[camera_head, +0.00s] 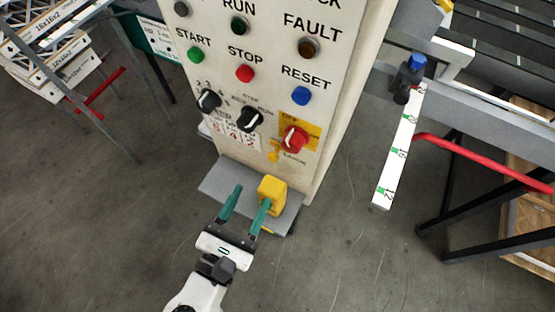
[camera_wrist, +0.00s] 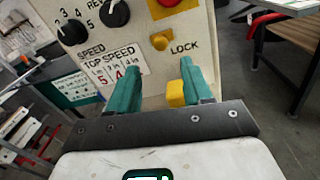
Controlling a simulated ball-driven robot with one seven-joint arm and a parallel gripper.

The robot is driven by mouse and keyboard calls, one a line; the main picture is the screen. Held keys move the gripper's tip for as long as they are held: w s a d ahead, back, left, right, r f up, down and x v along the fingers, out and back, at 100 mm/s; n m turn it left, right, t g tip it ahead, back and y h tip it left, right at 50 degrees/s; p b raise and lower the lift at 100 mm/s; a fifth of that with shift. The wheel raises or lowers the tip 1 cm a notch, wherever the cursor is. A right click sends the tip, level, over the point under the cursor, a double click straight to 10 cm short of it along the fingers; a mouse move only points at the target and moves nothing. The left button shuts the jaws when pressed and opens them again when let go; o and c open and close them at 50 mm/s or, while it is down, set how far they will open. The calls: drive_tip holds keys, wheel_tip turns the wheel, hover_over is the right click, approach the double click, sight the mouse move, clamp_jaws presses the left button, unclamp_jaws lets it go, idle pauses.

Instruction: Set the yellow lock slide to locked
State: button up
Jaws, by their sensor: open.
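A small yellow lock slide (camera_wrist: 160,40) sits on the panel beside the word LOCK in the wrist view. In the head view it (camera_head: 273,156) is below and left of the red knob; its set position is too small to tell. My gripper (camera_head: 252,196) is open, its two green fingers reaching toward the lower panel, below the slide and apart from it. A larger yellow block (camera_head: 272,190) stands at the grey ledge; the right finger overlaps it in the head view. In the wrist view this block (camera_wrist: 176,94) shows beside the right finger; I cannot tell whether they touch.
The cream control panel (camera_head: 262,100) carries several buttons, black dials (camera_head: 250,119) and a red knob (camera_head: 294,138) on a yellow plate. The grey ledge (camera_head: 222,180) juts out below. A marked white bar (camera_head: 398,150) and red rail (camera_head: 480,160) stand right.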

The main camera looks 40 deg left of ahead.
sight(272, 160)
drive_tip(key=x, duration=0.9)
drive_tip(key=shift+w+p, duration=0.1)
drive_tip(key=shift+p, duration=0.3)
clamp_jaws()
